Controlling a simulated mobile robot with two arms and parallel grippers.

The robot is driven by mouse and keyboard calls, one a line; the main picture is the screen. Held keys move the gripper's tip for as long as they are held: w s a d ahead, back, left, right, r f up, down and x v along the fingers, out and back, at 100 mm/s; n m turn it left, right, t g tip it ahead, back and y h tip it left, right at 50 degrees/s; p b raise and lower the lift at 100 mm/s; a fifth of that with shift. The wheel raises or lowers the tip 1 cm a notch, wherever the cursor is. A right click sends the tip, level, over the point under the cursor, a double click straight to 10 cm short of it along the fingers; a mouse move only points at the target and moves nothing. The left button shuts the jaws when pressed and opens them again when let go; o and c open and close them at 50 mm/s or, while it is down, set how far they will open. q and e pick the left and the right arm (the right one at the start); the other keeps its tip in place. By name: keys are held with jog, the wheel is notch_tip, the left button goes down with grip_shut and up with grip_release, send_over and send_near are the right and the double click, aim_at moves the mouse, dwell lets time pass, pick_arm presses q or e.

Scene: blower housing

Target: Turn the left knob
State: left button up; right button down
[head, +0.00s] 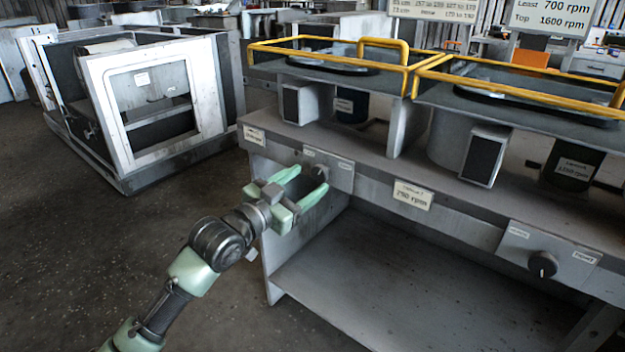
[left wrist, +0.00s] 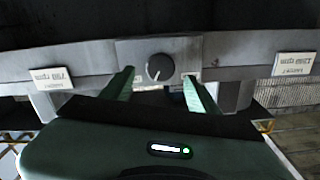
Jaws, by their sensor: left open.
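The left knob (head: 319,173) is a dark round dial on a grey plate at the left end of the bench front. It also shows in the left wrist view (left wrist: 159,67), with a light pointer mark on its face. My left gripper (head: 308,182) is open in front of this knob. In the left wrist view its two green fingers (left wrist: 158,84) stand to either side of and below the knob, with a gap on each side. I cannot tell how far the fingertips are from the plate. The right knob (head: 542,264) sits on its own plate farther right. My right gripper is not in view.
The grey bench (head: 420,172) carries blower units with yellow rails (head: 385,45) on top. A label reading 750 rpm (head: 412,195) is on the bench front between the knobs. A lower shelf (head: 400,285) lies under it. A grey framed housing (head: 150,100) stands at left.

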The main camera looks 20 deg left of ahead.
aim_at(318, 174)
pick_arm(q)
jog(key=shift+x, duration=1.85)
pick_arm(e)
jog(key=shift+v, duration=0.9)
pick_arm(q)
grip_shut()
jog(key=n+p, duration=0.2)
jog(key=p, duration=0.1)
jog(key=shift+r, duration=0.1)
jog(key=n+p, duration=0.3)
jog(key=p, duration=0.1)
jog(key=shift+a, duration=0.1)
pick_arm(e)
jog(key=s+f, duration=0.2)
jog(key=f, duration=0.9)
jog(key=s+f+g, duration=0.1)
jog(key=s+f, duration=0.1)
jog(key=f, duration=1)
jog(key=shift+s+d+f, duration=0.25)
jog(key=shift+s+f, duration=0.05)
pick_arm(q)
grip_release()
